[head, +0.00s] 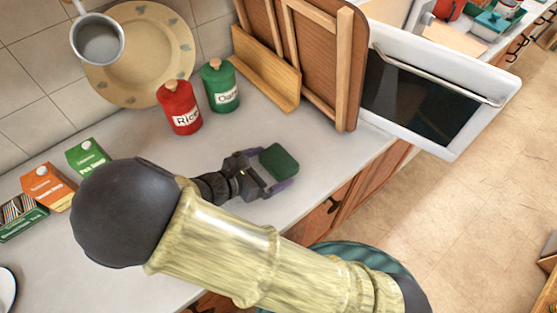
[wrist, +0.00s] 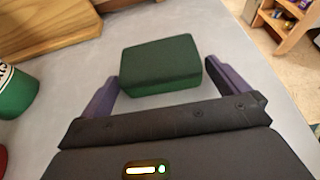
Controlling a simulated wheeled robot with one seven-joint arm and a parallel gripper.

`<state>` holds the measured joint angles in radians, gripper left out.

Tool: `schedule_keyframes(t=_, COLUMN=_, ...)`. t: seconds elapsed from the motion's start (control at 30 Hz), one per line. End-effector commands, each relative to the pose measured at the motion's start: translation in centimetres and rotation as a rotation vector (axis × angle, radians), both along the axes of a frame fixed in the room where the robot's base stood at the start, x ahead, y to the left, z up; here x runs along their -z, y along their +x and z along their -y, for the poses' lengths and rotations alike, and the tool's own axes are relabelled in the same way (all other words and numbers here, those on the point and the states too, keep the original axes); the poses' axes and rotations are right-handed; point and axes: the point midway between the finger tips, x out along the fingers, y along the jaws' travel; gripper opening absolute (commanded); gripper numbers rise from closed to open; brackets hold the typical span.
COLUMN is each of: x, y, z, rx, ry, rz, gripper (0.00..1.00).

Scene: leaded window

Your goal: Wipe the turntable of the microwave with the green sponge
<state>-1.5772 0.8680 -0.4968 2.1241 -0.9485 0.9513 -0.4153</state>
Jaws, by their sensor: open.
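The dark green sponge (head: 280,159) lies on the light grey counter near its front edge. In the wrist view, the sponge (wrist: 160,66) sits between the tips of the two purple fingers and reaches beyond them. My gripper (head: 268,169) is open, low over the counter, with one finger (wrist: 160,82) on each side of the sponge. Narrow gaps show beside the sponge, and I cannot tell whether either finger touches it. A white appliance (head: 480,125) with a dark glass front and bar handle is at the right. I cannot tell whether it is the microwave. No turntable shows.
A red rice canister (head: 178,104) and a green oats canister (head: 219,84) stand behind the gripper. A wooden rack with boards (head: 268,72) stands farther right. An orange carton (head: 48,184) and a green carton (head: 90,156) are at the left. Bare counter lies around the sponge.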

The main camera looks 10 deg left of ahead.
Motion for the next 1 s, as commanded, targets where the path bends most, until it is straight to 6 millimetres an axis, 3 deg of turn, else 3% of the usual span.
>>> schedule_keyframes(t=0.53, x=0.11, y=0.12, z=0.09, rx=-0.001, ry=0.001, rz=-0.001, gripper=1.0)
schedule_keyframes(t=0.73, x=0.11, y=0.12, z=0.07, rx=-0.001, ry=0.001, rz=-0.001, gripper=0.65)
schedule_keyframes(t=1.0, x=0.1, y=0.12, z=0.08, rx=-0.001, ry=0.002, rz=0.0, gripper=0.61)
